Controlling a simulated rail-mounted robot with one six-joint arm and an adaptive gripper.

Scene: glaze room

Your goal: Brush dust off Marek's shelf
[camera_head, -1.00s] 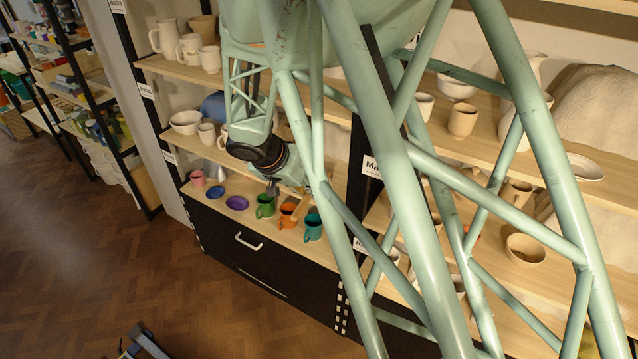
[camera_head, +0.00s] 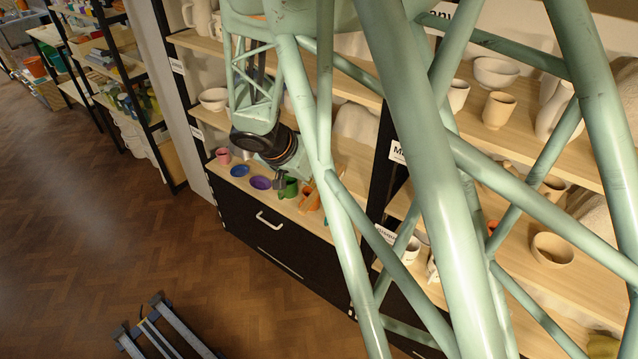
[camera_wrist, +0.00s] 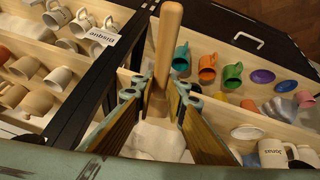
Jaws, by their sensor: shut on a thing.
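In the wrist view my gripper (camera_wrist: 158,100) is shut on a brush with a pale wooden handle (camera_wrist: 168,40). A whitish mass (camera_wrist: 155,140) shows below the fingers; I cannot tell whether it is bristles or something on a shelf. In the head view my arm's wrist is in front of the coloured-ware shelf, and my gripper is mostly hidden by an arm link. A shelf label beginning with "M" (camera_head: 397,153) is on the dark upright between the two units; the rest of the name is covered. No dust is distinguishable.
Coloured pieces, including a purple dish (camera_head: 261,183) and a green mug (camera_head: 287,188), stand close by my wrist. Pale pots, such as a bowl (camera_head: 552,250), fill the right shelves. A dark drawer (camera_head: 270,225) is below. A blue-grey frame (camera_head: 165,330) is on the open floor.

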